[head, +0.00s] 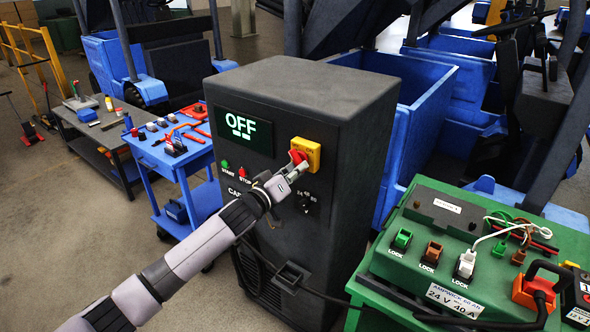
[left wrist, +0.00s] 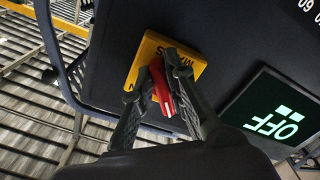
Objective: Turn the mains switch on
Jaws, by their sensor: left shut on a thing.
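The mains switch is a red knob (head: 298,157) on a yellow plate (head: 306,152), on the front of a dark grey cabinet (head: 330,110). My left gripper (head: 294,166) is at the knob, with its arm coming in from the lower left. In the left wrist view the red knob (left wrist: 162,88) sits between the two fingers of the left gripper (left wrist: 165,95), which are shut on it. The yellow plate (left wrist: 185,64) shows behind the fingers. The cabinet's display (head: 242,129) reads OFF, and it also shows in the left wrist view (left wrist: 268,112). My right gripper is not in view.
START (head: 225,164) and STOP (head: 242,171) buttons sit left of the knob. A green charger box (head: 430,275) with sockets and cables stands at right. A blue tool cart (head: 185,160) is at left. Blue bins stand behind the cabinet.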

